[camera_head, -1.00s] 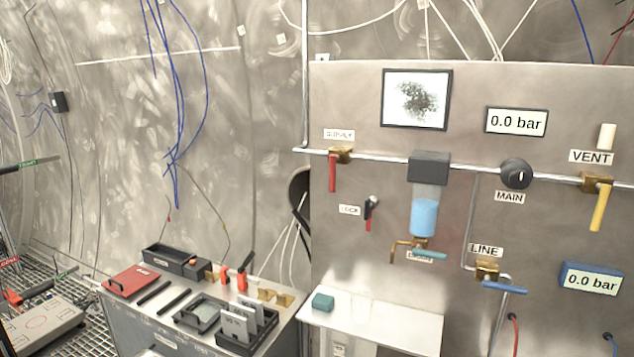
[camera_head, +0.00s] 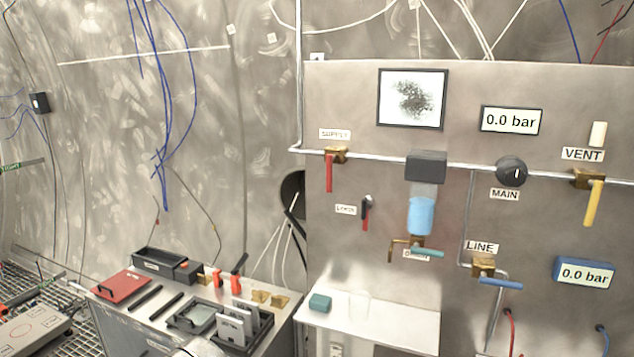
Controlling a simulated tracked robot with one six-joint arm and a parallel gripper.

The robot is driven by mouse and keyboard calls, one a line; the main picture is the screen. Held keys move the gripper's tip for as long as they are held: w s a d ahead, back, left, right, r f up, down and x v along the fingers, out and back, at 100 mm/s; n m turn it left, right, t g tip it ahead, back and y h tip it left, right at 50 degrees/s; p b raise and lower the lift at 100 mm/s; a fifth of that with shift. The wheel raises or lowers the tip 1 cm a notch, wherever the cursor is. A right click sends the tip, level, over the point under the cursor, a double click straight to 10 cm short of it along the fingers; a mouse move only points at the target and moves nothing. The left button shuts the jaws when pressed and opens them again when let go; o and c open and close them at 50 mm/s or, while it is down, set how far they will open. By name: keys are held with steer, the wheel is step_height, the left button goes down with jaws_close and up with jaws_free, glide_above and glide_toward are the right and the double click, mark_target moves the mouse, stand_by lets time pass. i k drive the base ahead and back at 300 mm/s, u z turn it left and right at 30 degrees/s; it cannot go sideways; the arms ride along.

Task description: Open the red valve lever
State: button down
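The red valve lever (camera_head: 329,173) hangs straight down from a brass valve body (camera_head: 336,153) under the SUPPLY label (camera_head: 335,134), at the upper left of the steel panel. The lever lies crosswise to the horizontal pipe (camera_head: 385,161). A smaller red-and-black piece (camera_head: 367,213) sits below it beside a label I read as LOCK. My gripper is not in view. A pale rounded shape shows at the bottom edge, too little of it to identify.
A yellow VENT lever (camera_head: 594,204) hangs down at right. A blue LINE lever (camera_head: 500,284) and a teal lever (camera_head: 428,253) lie roughly level. A white shelf (camera_head: 400,325) juts below the panel; a cluttered bench (camera_head: 130,320) stands left. Space before the SUPPLY lever looks clear.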

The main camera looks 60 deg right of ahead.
mark_target(330, 157)
steer(key=u, duration=0.05)
steer(key=i, duration=1)
steer(key=z, duration=0.05)
